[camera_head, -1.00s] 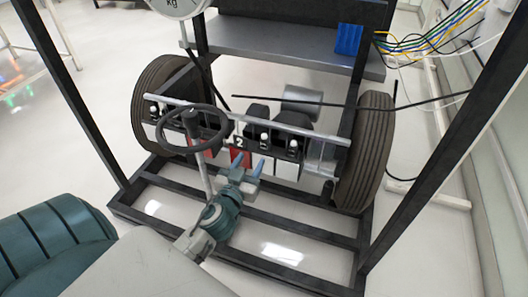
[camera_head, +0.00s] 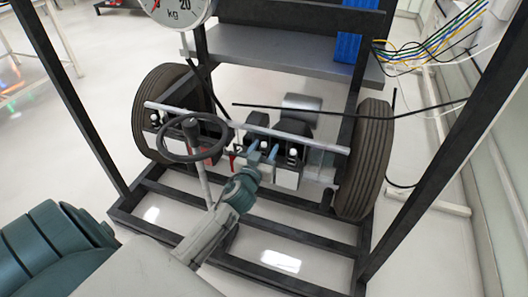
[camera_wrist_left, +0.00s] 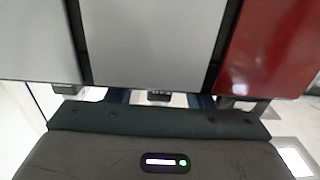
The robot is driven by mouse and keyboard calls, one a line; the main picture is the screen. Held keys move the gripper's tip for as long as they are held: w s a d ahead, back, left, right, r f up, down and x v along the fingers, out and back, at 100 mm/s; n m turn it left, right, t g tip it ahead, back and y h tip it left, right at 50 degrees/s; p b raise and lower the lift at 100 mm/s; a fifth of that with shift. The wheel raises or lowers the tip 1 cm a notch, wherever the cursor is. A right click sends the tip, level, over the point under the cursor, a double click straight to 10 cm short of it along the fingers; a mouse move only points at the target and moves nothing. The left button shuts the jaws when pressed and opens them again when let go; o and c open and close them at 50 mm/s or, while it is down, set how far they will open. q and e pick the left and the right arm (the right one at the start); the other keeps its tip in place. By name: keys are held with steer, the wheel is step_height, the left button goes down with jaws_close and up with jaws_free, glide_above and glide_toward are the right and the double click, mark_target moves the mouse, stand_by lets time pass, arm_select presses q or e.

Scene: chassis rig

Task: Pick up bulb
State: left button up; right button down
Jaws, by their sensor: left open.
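Small white bulbs stand in dark holders along the silver crossbar in the head view. One bulb (camera_head: 264,144) is at the middle, another bulb (camera_head: 293,152) is to its right, and a third bulb (camera_head: 155,119) is at the far left. My left gripper (camera_head: 263,152) is open, with its two blue fingertips on either side of the middle bulb in the picture. I cannot tell whether they touch it. In the left wrist view, grey and red panels fill the upper part, and no bulb can be made out. My right gripper is not in view.
A black steering wheel (camera_head: 193,138) on a slanted column stands left of my gripper. Tyres (camera_head: 366,160) flank the crossbar. A black frame (camera_head: 150,202) surrounds the rig. A dial scale (camera_head: 178,10) hangs above, and a thin black rod (camera_head: 340,107) crosses behind the bulbs.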

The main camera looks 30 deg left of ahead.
arm_select(q)
jaws_close()
steer(key=shift+r, duration=0.15)
